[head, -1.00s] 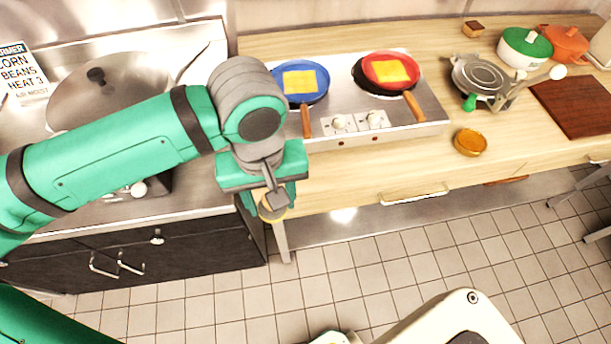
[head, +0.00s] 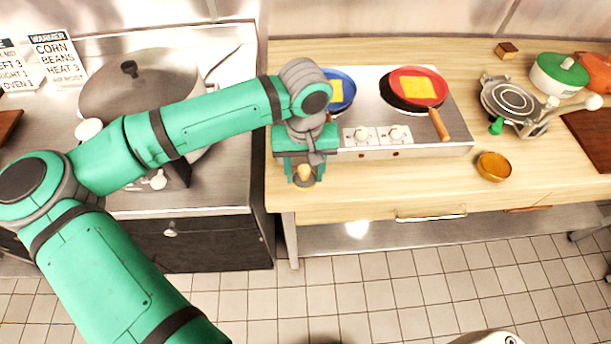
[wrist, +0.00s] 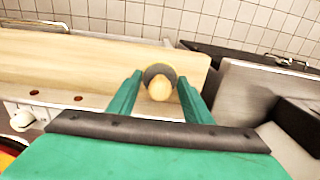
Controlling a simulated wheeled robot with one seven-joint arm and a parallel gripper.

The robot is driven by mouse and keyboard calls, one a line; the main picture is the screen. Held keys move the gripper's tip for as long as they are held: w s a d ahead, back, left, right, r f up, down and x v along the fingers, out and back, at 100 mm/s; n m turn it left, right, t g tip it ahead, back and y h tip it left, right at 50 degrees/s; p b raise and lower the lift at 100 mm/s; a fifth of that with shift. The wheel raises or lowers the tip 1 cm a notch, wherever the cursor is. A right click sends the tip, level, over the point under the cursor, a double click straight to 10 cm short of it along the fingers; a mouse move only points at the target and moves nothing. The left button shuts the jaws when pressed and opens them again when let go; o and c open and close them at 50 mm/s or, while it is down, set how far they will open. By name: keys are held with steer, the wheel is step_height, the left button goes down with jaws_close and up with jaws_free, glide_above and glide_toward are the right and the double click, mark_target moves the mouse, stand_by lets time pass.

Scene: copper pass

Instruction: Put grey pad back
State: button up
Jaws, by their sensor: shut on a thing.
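My gripper (head: 305,176) is shut on a small round grey pad with a yellowish rim and a pale tan knob. In the wrist view the grey pad (wrist: 149,71) shows between the two green fingers (wrist: 160,90), its knob toward the camera. I cannot tell whether the pad touches the counter.
The hotplate (head: 460,132) holds a blue pan (head: 345,100), partly hidden by my arm, and a red pan (head: 440,97), each with a yellow square. An orange bowl (head: 493,167) stands right of it. A steel stove with a large lidded pan (head: 150,85) is at left.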

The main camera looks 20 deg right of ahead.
mark_target(306, 179)
steer(key=shift+w+d+f, duration=0.3)
steer(key=shift+w+f, duration=0.2)
steer(key=shift+f, duration=0.2)
steer(key=f, duration=0.3)
steer(key=shift+w+f, duration=0.1)
steer(key=shift+w, duration=0.1)
steer(key=shift+s+f, duration=0.1)
steer(key=shift+s, duration=0.05)
steer(key=shift+f, duration=0.15)
steer(key=o, duration=0.9)
